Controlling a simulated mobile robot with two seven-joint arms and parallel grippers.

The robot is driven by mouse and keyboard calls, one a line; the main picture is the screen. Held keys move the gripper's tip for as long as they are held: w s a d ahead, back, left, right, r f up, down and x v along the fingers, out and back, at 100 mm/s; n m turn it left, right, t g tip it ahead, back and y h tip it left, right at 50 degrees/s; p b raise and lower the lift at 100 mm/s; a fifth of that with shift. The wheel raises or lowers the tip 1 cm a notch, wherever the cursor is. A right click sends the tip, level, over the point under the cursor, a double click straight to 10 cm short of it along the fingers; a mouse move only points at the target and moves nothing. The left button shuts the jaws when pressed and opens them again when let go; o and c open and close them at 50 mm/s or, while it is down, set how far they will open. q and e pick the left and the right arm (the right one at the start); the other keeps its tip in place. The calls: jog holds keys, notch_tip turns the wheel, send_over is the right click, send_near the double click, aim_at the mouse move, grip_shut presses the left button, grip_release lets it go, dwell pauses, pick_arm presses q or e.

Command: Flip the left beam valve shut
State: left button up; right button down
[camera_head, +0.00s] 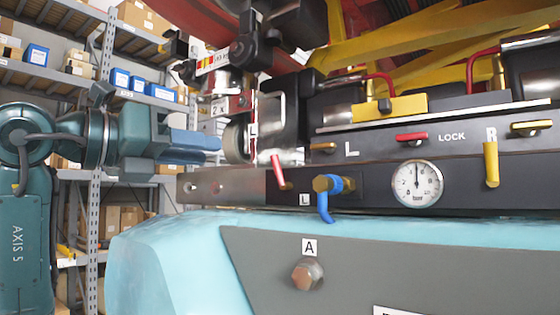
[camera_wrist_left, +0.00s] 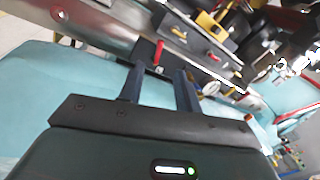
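A red lever (camera_head: 278,172) sticks up, leaning slightly left, on the dark beam (camera_head: 380,190) near an L label. A brass valve (camera_head: 322,184) with a blue handle (camera_head: 326,206) hanging down sits just right of it, beside a small L label (camera_head: 305,199). I cannot tell for certain which of these is the left beam valve. My left gripper (camera_head: 213,144) is left of both, pointing right, apart from them. In the left wrist view its fingers (camera_wrist_left: 160,73) are spread and empty, with the red lever (camera_wrist_left: 158,52) beyond the gap. My right gripper is out of view.
A round gauge (camera_head: 416,184), a red lock handle (camera_head: 411,138) and a yellow lever (camera_head: 491,164) near an R label are farther right. A bolt (camera_head: 307,274) marked A is below. A wheel (camera_head: 237,140) and dark machinery stand close past my left fingertips. Shelves (camera_head: 105,130) stand behind.

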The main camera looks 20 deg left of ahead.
aim_at(272, 157)
pick_arm(q)
jog(key=p+x, duration=0.2)
jog(key=x, duration=1)
jog(key=shift+w+d+p, duration=0.15)
jog(key=shift+w+p, duration=0.15)
jog(key=shift+p, duration=0.1)
jog(key=shift+c, duration=0.3)
grip_shut()
